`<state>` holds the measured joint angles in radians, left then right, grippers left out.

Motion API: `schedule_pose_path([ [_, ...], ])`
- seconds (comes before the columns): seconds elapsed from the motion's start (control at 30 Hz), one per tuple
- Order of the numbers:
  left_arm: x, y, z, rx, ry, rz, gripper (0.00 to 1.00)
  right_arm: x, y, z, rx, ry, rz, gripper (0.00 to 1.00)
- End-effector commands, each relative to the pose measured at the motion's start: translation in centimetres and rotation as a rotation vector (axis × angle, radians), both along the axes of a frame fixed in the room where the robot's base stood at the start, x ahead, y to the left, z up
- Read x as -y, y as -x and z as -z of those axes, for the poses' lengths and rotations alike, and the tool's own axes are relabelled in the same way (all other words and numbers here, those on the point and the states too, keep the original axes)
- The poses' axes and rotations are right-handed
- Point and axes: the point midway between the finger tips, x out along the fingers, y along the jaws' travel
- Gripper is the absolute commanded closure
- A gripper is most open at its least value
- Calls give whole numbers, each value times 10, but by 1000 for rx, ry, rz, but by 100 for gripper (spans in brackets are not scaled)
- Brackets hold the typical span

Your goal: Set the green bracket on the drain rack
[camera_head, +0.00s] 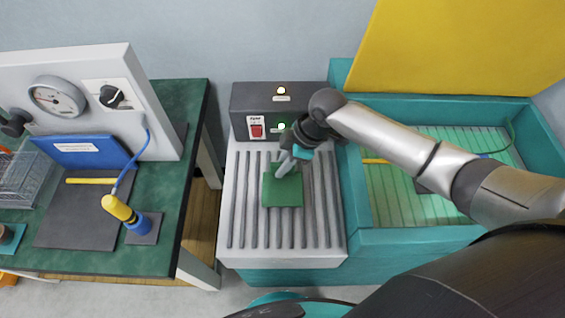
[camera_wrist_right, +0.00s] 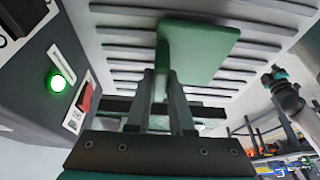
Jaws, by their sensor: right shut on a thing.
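The green bracket (camera_head: 282,191) is at the middle of the grey ribbed drain rack (camera_head: 322,245) in the head view. My right gripper (camera_head: 287,168) reaches in from the right and is shut on the bracket's far part. In the right wrist view, the fingers (camera_wrist_right: 165,90) close on an upright part of the bracket (camera_wrist_right: 200,50), and its flat plate spreads beyond them over the ribs. The plate lies on or just above the ribs; I cannot tell whether it touches. My left gripper is not in view.
A dark control box (camera_head: 275,105) with a red switch and lit lamps stands behind the rack. A teal water tank (camera_head: 400,240) adjoins on the right. A green-topped bench (camera_head: 150,262) with a gauge panel stands left. Ribs around the bracket are clear.

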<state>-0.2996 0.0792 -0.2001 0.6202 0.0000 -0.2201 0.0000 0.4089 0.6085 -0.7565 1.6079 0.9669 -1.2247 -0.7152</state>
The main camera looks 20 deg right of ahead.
Motion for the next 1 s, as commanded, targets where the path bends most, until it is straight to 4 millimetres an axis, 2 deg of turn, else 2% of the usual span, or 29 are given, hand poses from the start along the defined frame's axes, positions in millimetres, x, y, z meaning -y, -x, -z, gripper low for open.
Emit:
schedule_pose_path([
  [0.97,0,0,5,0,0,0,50,-1,-1,10,3,-3,0,100],
  [1.0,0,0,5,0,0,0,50,-1,-1,10,3,-3,0,76],
])
